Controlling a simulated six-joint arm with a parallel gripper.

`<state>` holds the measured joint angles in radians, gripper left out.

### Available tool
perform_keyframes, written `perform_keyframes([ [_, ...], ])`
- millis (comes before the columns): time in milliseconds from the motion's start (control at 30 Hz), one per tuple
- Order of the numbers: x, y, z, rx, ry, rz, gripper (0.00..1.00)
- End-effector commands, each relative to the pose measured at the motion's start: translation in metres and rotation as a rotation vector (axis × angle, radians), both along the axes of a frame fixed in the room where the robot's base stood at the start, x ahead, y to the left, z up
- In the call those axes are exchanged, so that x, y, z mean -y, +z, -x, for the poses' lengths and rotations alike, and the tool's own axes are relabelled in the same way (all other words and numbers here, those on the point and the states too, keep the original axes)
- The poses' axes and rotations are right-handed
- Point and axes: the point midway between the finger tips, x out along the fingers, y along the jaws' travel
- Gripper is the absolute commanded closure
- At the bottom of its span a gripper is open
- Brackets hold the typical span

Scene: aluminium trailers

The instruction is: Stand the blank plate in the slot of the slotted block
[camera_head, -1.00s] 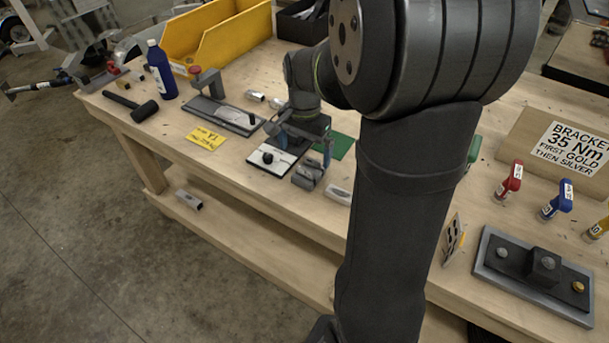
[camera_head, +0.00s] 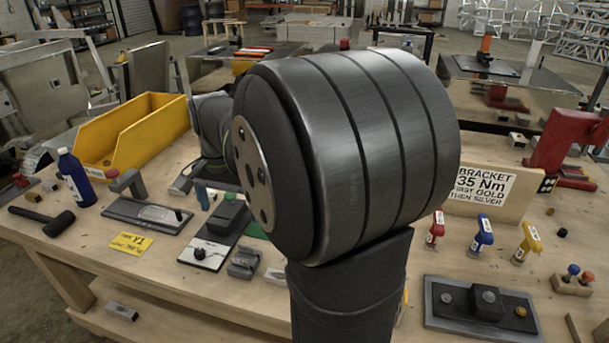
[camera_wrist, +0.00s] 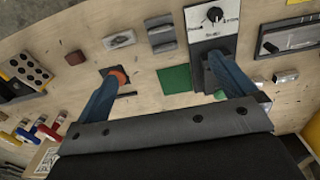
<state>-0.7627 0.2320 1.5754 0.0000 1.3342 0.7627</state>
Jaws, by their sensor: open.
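My gripper (camera_wrist: 167,67) is open and empty in the wrist view, with its two blue fingers spread wide above the bench. In the head view my arm hides most of it. A grey block with a groove, apparently the slotted block (camera_wrist: 161,33), lies beyond the fingers at the top middle; it also shows in the head view (camera_head: 245,262). A small pale metal piece, possibly the blank plate (camera_wrist: 120,40), lies flat just left of the block; in the head view it is partly hidden by my arm (camera_head: 275,276). I see no plate standing in the groove.
A dial panel (camera_wrist: 212,20) lies right of the block, close to my right finger. A green mat (camera_wrist: 174,79) lies between the fingers. An orange round part is by the left finger. A yellow bin (camera_head: 130,140), a hammer (camera_head: 45,222) and a bracket fixture (camera_head: 480,308) stand farther off.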

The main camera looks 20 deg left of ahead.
Motion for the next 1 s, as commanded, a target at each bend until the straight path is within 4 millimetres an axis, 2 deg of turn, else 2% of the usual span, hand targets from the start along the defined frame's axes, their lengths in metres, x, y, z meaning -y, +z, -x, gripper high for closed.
perform_keyframes([
  [133,0.0,-0.0003,0.0,0.0,0.0,0.0,0.02],
  [400,0.0,-0.0005,0.0,0.0,0.0,0.0,0.55],
  [500,0.0,-0.0006,0.0,0.0,0.0,0.0,0.71],
  [833,0.0,-0.0004,-0.0001,0.0,-0.029,0.0,0.71],
  [1000,0.0002,0.0014,-0.0004,0.0,-0.242,0.0,0.71],
])
